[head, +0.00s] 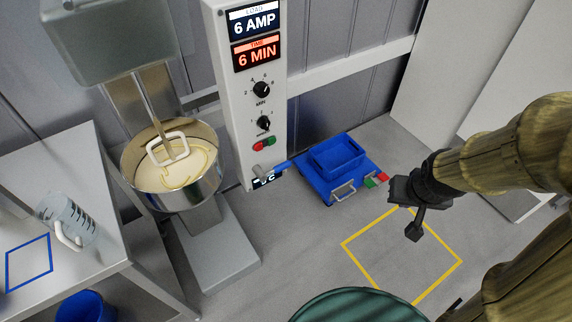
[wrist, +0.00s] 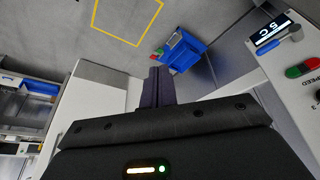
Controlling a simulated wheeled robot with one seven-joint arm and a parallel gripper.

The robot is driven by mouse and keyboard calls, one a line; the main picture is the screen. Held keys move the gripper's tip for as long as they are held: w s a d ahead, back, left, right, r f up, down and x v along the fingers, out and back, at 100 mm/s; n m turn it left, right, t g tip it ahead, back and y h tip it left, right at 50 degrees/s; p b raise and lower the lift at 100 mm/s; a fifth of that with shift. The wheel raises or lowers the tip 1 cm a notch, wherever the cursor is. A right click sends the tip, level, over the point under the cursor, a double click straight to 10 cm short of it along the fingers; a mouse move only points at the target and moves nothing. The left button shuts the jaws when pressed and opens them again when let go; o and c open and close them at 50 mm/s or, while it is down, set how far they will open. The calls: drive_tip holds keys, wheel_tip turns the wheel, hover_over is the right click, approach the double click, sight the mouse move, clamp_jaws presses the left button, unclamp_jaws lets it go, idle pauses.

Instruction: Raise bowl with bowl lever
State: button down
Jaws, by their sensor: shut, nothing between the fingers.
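The bowl (head: 205,190) is steel and holds pale yellow dough, with a white beater (head: 168,150) in it. It hangs on the mixer at the left of the head view. A lever with a blue handle (head: 281,166), which looks like the bowl lever, sits at the foot of the control panel beside a small display. It also shows at the upper right of the wrist view (wrist: 288,39). My gripper (head: 414,231) is shut and empty, well to the right of the lever. Its fingers (wrist: 157,82) touch nothing in the wrist view.
A blue bin on a blue base (head: 335,160) stands right of the panel. A yellow square (head: 365,262) marks the floor below my gripper. A jug (head: 66,218) stands on the left table, and a green round top (head: 355,307) is in front.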

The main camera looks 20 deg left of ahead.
drive_tip(key=w+a+f+n+t+y+b, duration=0.3)
drive_tip(key=w+a+f+n+t+b, duration=0.15)
drive_tip(key=w+a+f, duration=0.4)
drive_tip(key=w+a+n+y+b, duration=0.2)
drive_tip(key=a+n+y+b, duration=0.2)
drive_tip(key=a, duration=1.3)
drive_tip(key=f+y+b, duration=0.1)
drive_tip(key=y, duration=0.2)
drive_tip(key=shift+a, duration=0.35)
drive_tip(key=shift+a, duration=0.1)
